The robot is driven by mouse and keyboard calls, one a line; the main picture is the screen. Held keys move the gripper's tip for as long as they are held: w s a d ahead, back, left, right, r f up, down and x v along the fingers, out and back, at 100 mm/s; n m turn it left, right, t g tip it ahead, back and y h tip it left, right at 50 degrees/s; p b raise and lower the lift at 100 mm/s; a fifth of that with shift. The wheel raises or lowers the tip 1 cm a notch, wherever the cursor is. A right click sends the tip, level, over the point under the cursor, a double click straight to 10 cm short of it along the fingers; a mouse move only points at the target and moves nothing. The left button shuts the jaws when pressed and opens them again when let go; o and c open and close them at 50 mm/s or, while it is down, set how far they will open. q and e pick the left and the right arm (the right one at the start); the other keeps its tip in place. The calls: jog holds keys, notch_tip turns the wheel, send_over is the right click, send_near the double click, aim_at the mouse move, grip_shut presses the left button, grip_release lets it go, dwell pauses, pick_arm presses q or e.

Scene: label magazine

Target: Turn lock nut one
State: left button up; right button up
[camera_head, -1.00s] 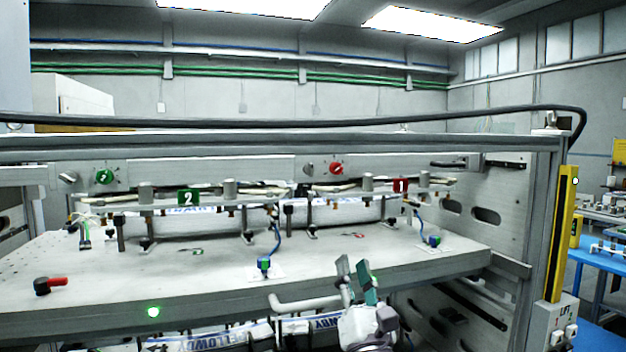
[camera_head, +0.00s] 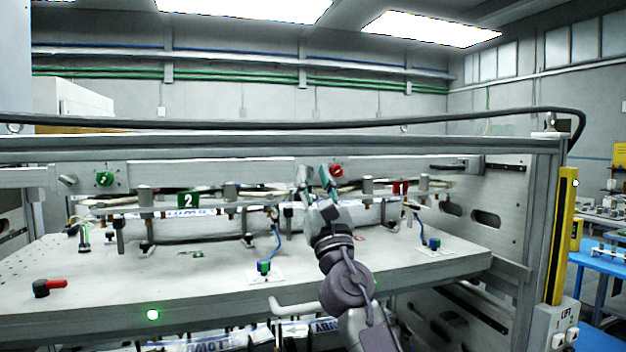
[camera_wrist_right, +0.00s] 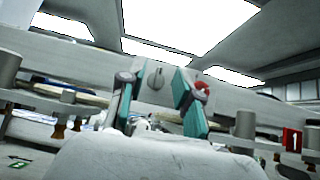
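A red round knob (camera_head: 337,171) sits on the upper rail of the magazine. In the right wrist view the red knob (camera_wrist_right: 202,88) is partly covered by the right finger. A grey knob on a pale plate (camera_wrist_right: 155,85) shows between the fingers there; in the head view my gripper hides it. I cannot tell which of these is lock nut one. My right gripper (camera_head: 314,175) is open and empty, raised in front of the rail; its fingers are apart in the right wrist view (camera_wrist_right: 155,95). Contact is not visible. My left gripper is not in view.
A red tag "1" (camera_head: 400,187) and a green tag "2" (camera_head: 188,200) mark the two stations. A green knob (camera_head: 104,179) is on the rail at left. Posts and clamps line the rail below. The grey table (camera_head: 200,285) is mostly clear in front.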

jog(key=shift+w+a+r, duration=0.1)
jog(key=shift+w+r, duration=0.2)
grip_shut()
jog(key=m+t+h+b, duration=0.1)
jog(key=m+h, duration=0.4)
jog(key=shift+a+m+h, duration=0.15)
jog(key=shift+m+h, duration=0.15)
jog(key=shift+m, duration=0.1)
jog(key=shift+m+h, duration=1.9)
jog(key=shift+m, duration=0.1)
grip_release()
